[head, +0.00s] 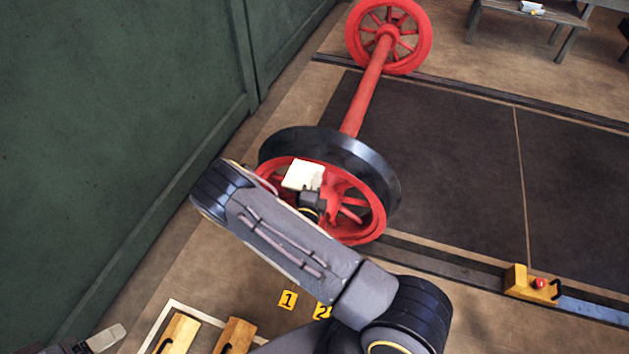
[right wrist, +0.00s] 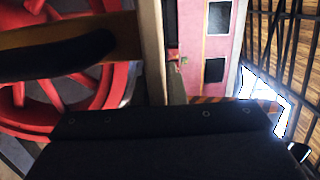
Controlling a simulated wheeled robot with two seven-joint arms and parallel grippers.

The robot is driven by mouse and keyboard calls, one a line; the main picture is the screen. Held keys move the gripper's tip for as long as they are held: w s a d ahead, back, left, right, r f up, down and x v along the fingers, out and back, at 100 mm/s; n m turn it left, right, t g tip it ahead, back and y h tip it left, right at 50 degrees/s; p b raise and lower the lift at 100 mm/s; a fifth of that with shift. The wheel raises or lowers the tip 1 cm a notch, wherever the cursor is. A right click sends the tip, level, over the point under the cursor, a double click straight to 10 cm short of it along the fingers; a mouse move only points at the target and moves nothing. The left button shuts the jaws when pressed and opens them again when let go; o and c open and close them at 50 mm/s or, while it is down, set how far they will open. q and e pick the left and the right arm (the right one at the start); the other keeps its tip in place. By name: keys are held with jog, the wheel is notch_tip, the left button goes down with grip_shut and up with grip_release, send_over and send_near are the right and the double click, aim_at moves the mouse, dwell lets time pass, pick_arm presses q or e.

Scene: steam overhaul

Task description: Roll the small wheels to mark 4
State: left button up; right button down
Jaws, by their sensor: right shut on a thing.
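The small wheels are a red wheelset: a far spoked wheel (head: 420,35), a red axle (head: 367,90) and a near spoked wheel (head: 368,229) with a dark tyre. Red spokes also show at the left of the right wrist view (right wrist: 112,88). Yellow number plates 1 (head: 288,299) and 2 (head: 322,311) lie on the floor; mark 4 is not visible. Part of my left gripper (head: 103,339) shows at lower left, its jaw state unclear.
Two wooden blocks (head: 179,332) (head: 237,334) lie at bottom left. A green wall (head: 110,130) stands left; a bench (head: 535,12) is at back right. Dark floor between the rails is clear.

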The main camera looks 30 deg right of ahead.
jog(key=shift+s+d, duration=0.3)
jog(key=shift+s+d+p, duration=0.4)
jog(key=shift+s+d, duration=0.7)
jog(key=shift+s, duration=0.25)
jog(key=shift+s+d, duration=0.1)
jog(key=shift+s, duration=0.05)
jog(key=shift+s+d, duration=0.2)
jog(key=shift+s+d+p, duration=0.4)
jog(key=shift+s+d, duration=0.85)
jog(key=shift+s, duration=0.25)
jog(key=shift+s+d, duration=0.45)
